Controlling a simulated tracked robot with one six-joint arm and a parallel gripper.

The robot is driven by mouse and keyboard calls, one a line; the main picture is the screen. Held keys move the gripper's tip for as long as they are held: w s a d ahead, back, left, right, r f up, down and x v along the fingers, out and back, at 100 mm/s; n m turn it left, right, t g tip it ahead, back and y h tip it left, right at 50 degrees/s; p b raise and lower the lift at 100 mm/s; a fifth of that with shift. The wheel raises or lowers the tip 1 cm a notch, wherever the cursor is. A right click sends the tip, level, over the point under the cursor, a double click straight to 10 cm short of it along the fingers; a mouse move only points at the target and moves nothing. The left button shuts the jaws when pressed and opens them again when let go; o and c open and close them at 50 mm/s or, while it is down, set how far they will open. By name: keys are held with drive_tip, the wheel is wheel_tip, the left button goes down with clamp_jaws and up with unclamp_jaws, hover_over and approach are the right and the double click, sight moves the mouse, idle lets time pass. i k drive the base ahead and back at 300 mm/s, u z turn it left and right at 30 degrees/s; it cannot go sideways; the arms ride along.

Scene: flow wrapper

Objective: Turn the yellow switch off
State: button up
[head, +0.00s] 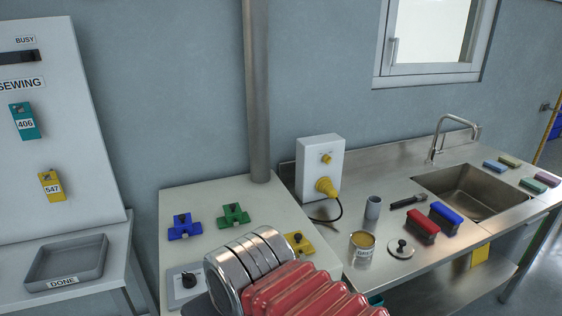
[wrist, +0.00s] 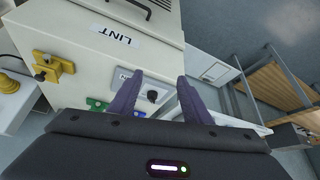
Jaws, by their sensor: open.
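A yellow switch (head: 300,243) with a dark knob sits on the pale table in the head view, just right of my silver and red arm, which partly covers its surroundings. It also shows in the wrist view, at upper left, as a yellow block (wrist: 52,67) with a dark knob. Its setting is too small to read. My gripper (wrist: 160,79) is open and empty, its two dark purple fingers apart. In the wrist view the fingers lie right of the yellow switch, on either side of a grey plate's black knob (wrist: 151,96) in the picture; touching cannot be told.
Blue (head: 184,226) and green (head: 233,215) switches stand on the same table. A white box (head: 318,160) with a yellow plug and a cable stands behind. A can (head: 362,247), a round lid (head: 400,249) and brushes lie to the right, by the sink.

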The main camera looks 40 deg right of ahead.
sight(325, 159)
drive_tip(key=z, duration=0.2)
drive_tip(key=k, duration=0.6)
drive_tip(key=z, duration=0.6)
drive_tip(key=k, duration=0.7)
drive_tip(key=z, duration=0.65)
drive_tip(key=i, duration=1.3)
drive_tip(key=u, duration=0.75)
